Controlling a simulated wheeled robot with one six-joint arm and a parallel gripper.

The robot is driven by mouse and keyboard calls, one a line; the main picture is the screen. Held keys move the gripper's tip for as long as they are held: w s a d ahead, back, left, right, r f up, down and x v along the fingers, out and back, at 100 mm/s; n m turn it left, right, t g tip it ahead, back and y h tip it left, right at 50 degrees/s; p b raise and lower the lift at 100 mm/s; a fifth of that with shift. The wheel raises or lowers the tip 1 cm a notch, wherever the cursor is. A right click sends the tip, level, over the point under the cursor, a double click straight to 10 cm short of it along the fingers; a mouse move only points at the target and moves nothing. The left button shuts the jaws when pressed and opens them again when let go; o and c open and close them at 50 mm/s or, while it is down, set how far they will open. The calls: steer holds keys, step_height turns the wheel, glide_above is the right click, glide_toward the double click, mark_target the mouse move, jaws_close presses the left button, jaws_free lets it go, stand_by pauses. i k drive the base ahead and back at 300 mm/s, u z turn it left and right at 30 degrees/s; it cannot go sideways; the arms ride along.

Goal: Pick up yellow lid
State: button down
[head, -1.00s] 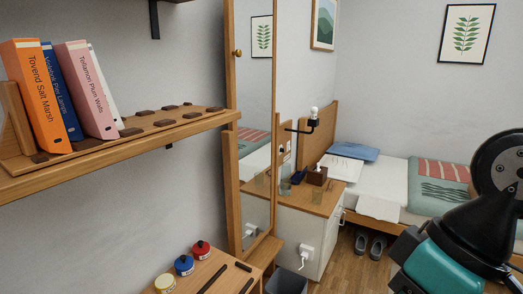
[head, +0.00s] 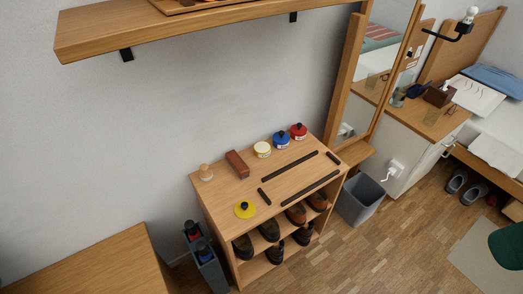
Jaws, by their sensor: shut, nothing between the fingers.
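The yellow lid (head: 244,210) lies on top of the wooden shoe cabinet (head: 225,195), near its front left edge. It is a flat round disc with a dark knob on top. A jar with a yellowish rim and pale top (head: 262,149) stands toward the back of the same top, apart from the lid. Beside it stand a blue-lidded jar (head: 281,140) and a red-lidded jar (head: 299,132). My gripper is not in view.
Dark strips, a reddish-brown block (head: 237,164) and a wooden knob-shaped object (head: 205,172) share the cabinet top. A shelf (head: 200,27) juts from the wall above. A grey bin (head: 361,199) stands right of the cabinet, and a dark container (head: 205,266) stands left.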

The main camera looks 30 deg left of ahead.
mark_target(244, 210)
steer(key=z, duration=0.75)
steer(key=i, duration=1.5)
steer(key=u, duration=2.6)
